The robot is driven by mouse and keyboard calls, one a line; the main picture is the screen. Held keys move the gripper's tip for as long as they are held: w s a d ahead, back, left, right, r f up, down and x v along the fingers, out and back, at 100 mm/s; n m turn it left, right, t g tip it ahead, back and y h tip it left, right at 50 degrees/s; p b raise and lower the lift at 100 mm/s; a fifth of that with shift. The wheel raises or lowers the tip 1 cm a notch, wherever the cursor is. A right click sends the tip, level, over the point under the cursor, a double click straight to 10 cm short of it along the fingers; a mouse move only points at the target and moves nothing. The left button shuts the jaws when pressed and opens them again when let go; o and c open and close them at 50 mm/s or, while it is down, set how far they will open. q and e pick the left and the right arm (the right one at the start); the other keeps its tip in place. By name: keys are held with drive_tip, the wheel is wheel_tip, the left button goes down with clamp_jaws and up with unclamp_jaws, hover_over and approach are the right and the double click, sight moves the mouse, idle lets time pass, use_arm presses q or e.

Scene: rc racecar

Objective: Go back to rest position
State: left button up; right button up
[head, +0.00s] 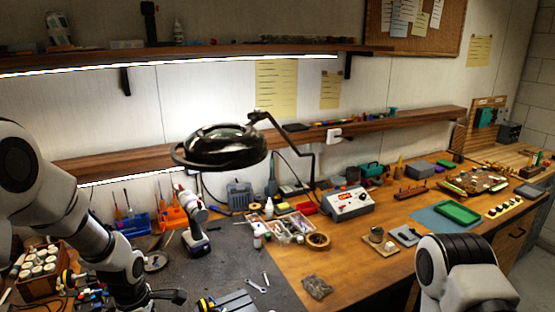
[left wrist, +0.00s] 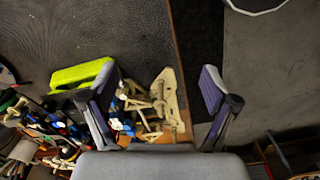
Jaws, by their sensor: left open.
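My left arm comes in from the left in the head view, bent downward, with dark gripper parts (head: 168,296) low at the bottom edge. In the left wrist view my left gripper (left wrist: 158,92) has its two fingers spread wide, with nothing held between them. Beige frame-like parts (left wrist: 168,92) lie below and beyond the gap, apart from the fingers as far as I can tell. My right arm shows at the lower right of the head view only as a grey and black link; its gripper is out of the picture.
A yellow-green object (left wrist: 80,75) lies beside the left finger. The dark mat (head: 238,262) holds a power drill (head: 195,238) and wrenches (head: 257,284). A black ring lamp (head: 222,150) overhangs the bench. Floor (left wrist: 275,75) shows right of the bench edge.

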use_arm(q)
drive_tip(key=s+d+f+m, duration=0.2)
drive_tip(key=s+f+m, duration=0.75)
drive_tip(key=s, duration=0.35)
drive_tip(key=s+d+f+m, duration=0.1)
drive_tip(key=s+f+m, duration=0.85)
drive_tip(key=s, duration=0.35)
wheel_tip(320, 180, down, 10)
drive_tip(key=b, duration=1)
drive_tip(key=shift+w+d, duration=0.15)
drive_tip(key=shift+w, duration=0.05)
drive_tip(key=shift+w, duration=0.1)
